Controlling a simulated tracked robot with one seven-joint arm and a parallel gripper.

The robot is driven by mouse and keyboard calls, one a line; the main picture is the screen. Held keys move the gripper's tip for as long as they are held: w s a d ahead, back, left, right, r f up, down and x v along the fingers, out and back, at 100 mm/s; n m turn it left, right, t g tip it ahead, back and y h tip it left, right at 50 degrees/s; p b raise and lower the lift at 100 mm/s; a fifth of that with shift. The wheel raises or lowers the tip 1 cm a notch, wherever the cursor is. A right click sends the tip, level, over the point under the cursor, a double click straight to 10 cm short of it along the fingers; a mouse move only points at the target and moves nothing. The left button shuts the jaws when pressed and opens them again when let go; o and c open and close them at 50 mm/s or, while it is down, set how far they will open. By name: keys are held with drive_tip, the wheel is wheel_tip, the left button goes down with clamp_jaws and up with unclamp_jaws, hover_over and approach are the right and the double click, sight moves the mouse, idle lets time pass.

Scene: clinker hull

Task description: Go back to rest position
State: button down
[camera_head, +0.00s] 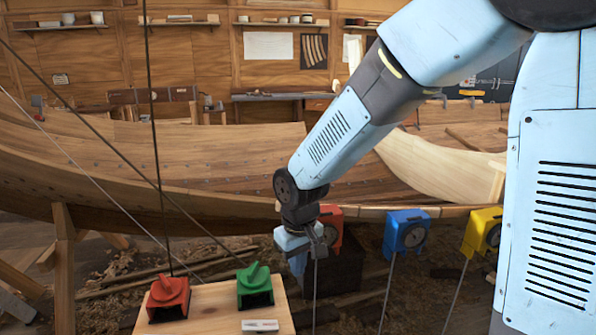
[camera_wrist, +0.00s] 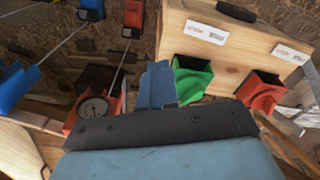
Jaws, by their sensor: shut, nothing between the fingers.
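My gripper (camera_head: 298,262) hangs from my arm in the head view, pointing down, to the right of a wooden box. In the wrist view its light blue fingers (camera_wrist: 158,85) are together with nothing held between them. In the head view it overlaps the lower left of a red gauge box (camera_head: 331,217); I cannot tell whether they touch. My arm is bent and reaches out from the right side of the head view. A red gauge box also shows in the wrist view (camera_wrist: 90,112), left of the fingers.
The wooden box (camera_head: 212,300) bears a red holder (camera_head: 167,297) and a green holder (camera_head: 254,286). A blue gauge box (camera_head: 407,230) and a yellow one (camera_head: 480,226) stand to the right. A planked hull (camera_head: 180,160) fills the background, with thin lines crossing the left.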

drive_tip(key=s+d+r+m+t, duration=0.2)
drive_tip(key=d+r+m, duration=0.1)
drive_tip(key=d+r, duration=0.9)
drive_tip(key=s+d+r+m+t, duration=0.2)
drive_tip(key=s+d+r+m, duration=0.2)
drive_tip(key=s+d, duration=0.6)
wheel_tip(320, 180, up, 2)
drive_tip(key=shift+s+d+r, duration=0.1)
drive_tip(key=shift+s+d, duration=0.25)
drive_tip(key=shift+d, duration=0.6)
drive_tip(key=shift+a, duration=0.1)
